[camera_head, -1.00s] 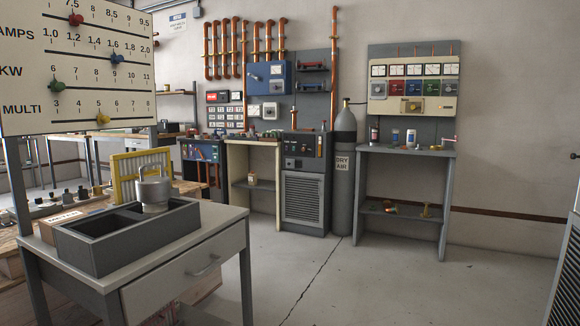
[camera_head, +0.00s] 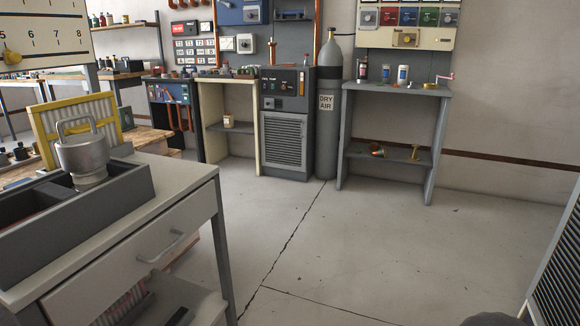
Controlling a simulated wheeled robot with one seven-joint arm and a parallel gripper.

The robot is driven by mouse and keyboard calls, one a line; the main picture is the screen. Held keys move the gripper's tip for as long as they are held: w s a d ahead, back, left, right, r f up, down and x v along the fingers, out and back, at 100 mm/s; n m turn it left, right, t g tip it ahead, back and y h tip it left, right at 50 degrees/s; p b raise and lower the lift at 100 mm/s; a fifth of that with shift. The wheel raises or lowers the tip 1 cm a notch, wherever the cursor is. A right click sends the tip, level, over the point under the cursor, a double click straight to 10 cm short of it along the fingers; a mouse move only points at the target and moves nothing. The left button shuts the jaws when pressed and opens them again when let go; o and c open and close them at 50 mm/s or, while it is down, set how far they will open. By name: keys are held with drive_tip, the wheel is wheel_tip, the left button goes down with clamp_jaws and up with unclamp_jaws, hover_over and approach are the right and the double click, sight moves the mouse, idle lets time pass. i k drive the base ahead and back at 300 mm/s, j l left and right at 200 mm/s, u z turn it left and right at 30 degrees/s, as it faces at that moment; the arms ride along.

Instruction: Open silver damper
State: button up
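No part is clearly identifiable as the silver damper. A silver metal vessel with a loop handle (camera_head: 82,158) stands upright in a dark grey divided tray (camera_head: 125,195) on the cart at left. On the cream wall panel (camera_head: 440,40) at upper right is a row of small coloured units, including a grey one (camera_head: 369,17) at its left end; its details are too small to read. My gripper is not in view. A dark rounded shape at the bottom right edge is mostly cut off.
The cart (camera_head: 190,192) has a drawer and fills the lower left. A grey gas cylinder (camera_head: 328,130) stands between a grey cabinet (camera_head: 287,120) and a grey bench (camera_head: 397,90). A louvred cabinet (camera_head: 560,270) edges the right. The middle floor is clear.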

sight(269, 103)
drive_tip(key=i+u, duration=0.35)
drive_tip(key=i, duration=3.05)
drive_tip(key=i+u, duration=0.1)
drive_tip(key=i, duration=1.2)
drive_tip(key=i+l+u, duration=0.2)
drive_tip(key=i, duration=0.35)
